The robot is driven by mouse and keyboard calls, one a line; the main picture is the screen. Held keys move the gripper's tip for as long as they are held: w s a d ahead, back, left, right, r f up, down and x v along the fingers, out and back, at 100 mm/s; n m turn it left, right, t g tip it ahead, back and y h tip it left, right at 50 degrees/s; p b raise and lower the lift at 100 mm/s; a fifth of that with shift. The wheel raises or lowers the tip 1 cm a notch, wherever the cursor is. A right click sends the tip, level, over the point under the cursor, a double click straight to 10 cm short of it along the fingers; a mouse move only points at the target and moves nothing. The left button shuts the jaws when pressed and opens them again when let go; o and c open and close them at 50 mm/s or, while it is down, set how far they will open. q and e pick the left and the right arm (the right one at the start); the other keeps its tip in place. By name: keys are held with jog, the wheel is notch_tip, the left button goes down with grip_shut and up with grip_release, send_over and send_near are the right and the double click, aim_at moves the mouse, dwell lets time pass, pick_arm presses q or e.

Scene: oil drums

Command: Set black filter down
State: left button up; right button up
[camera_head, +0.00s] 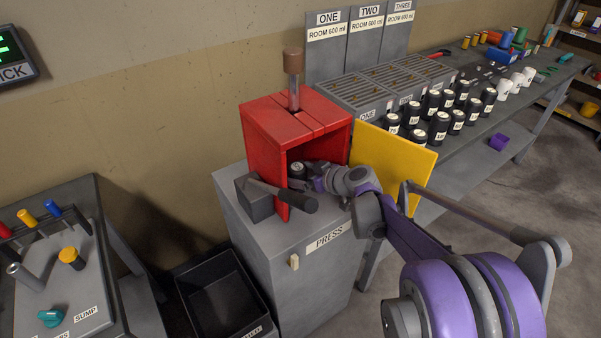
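A black filter (297,170) with a light top stands upright inside the red press (263,142), in its open front. My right gripper (305,181) reaches into the press from the right, its fingers at the filter's side. The fingers are small and partly hidden, so I cannot tell whether they grip the filter or only sit beside it. I also cannot tell whether the filter's base touches the press floor. My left gripper is not in view.
The press stands on a grey cabinet (318,278) with a yellow door (398,160) open at right. A grey block with a dark-handled lever (297,202) sits at its front left. Several black filters (437,128) stand on the bench behind. A black bin (222,300) lies below left.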

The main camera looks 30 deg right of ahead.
jog(key=shift+r, duration=0.1)
jog(key=shift+s+d+r, duration=0.1)
jog(key=shift+s+r, duration=0.1)
jog(key=p+v, duration=0.1)
jog(key=v, duration=1.1)
jog(key=s+a+f+m+g, duration=0.1)
jog(key=s+a+f+g, duration=0.25)
jog(key=a, duration=0.35)
jog(key=s+a+f+g, duration=0.2)
jog(key=s+a+f, duration=0.2)
jog(key=a, duration=0.4)
jog(key=s+a+f+m+g+h, duration=0.2)
jog(key=s+f, duration=0.3)
jog(key=s, duration=0.7)
jog(key=shift+a+f+h, duration=0.35)
jog(key=shift+a+h, duration=0.35)
jog(key=shift+s, duration=0.1)
